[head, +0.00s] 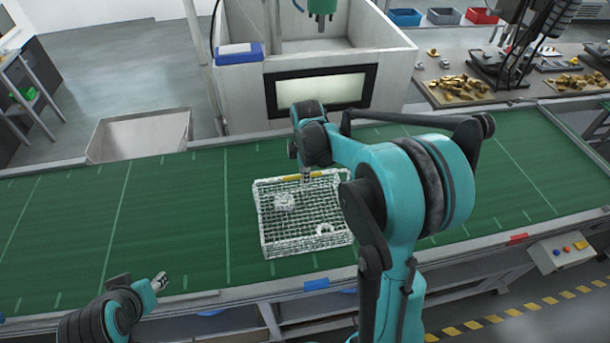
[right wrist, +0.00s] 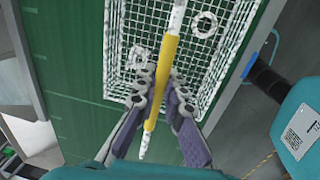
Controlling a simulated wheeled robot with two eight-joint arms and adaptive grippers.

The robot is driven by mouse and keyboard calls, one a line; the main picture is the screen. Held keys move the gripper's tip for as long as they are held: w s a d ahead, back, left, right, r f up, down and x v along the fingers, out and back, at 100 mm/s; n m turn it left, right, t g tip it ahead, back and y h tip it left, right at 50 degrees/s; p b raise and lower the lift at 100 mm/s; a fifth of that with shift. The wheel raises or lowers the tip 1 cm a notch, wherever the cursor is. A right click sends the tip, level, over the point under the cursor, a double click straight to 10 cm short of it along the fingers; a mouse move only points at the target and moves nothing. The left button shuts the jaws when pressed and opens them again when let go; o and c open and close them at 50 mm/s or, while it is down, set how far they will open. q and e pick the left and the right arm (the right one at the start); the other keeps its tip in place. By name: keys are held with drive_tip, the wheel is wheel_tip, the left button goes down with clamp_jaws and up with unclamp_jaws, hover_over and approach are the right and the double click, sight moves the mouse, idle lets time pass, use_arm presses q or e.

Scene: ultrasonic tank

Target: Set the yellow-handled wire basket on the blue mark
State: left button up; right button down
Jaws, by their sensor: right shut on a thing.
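The wire basket (head: 268,239) is over the green belt in the middle of the head view, with a few pale parts inside. I cannot tell whether it touches the belt. Its yellow handle (head: 302,177) lies along the far side; the handle (right wrist: 168,62) also crosses the right wrist view. My right gripper (right wrist: 160,92) is shut on the handle; in the head view my arm partly hides it. The blue mark (head: 316,284) is on the belt's near rail, just below the basket's near edge. My left gripper (head: 160,281) is at lower left, away from the basket; its fingers are too small to read.
A red mark (head: 517,238) is on the near rail to the right, by a button box (head: 563,252). A white tank housing (head: 240,92) stands behind the belt. A grey bin (head: 140,135) is at far left. The belt's left part (head: 70,220) is clear.

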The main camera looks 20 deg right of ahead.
drive_tip(key=shift+f, duration=0.1)
drive_tip(key=c, duration=1.6)
unclamp_jaws()
wheel_tip(320, 180, up, 12)
drive_tip(key=s, duration=0.1)
drive_tip(key=s+a+f+m+t, duration=0.1)
drive_tip(key=s+a+m+t, duration=0.2)
drive_tip(key=s+m, duration=0.4)
drive_tip(key=s+a+f+m+t, duration=0.2)
drive_tip(key=s+a+m+t, duration=0.1)
drive_tip(key=s+a+m, duration=0.3)
drive_tip(key=shift+s+a+f+m+p, duration=0.25)
drive_tip(key=shift+s+m, duration=0.85)
drive_tip(key=shift+s, duration=1.2)
drive_tip(key=shift+d, duration=0.1)
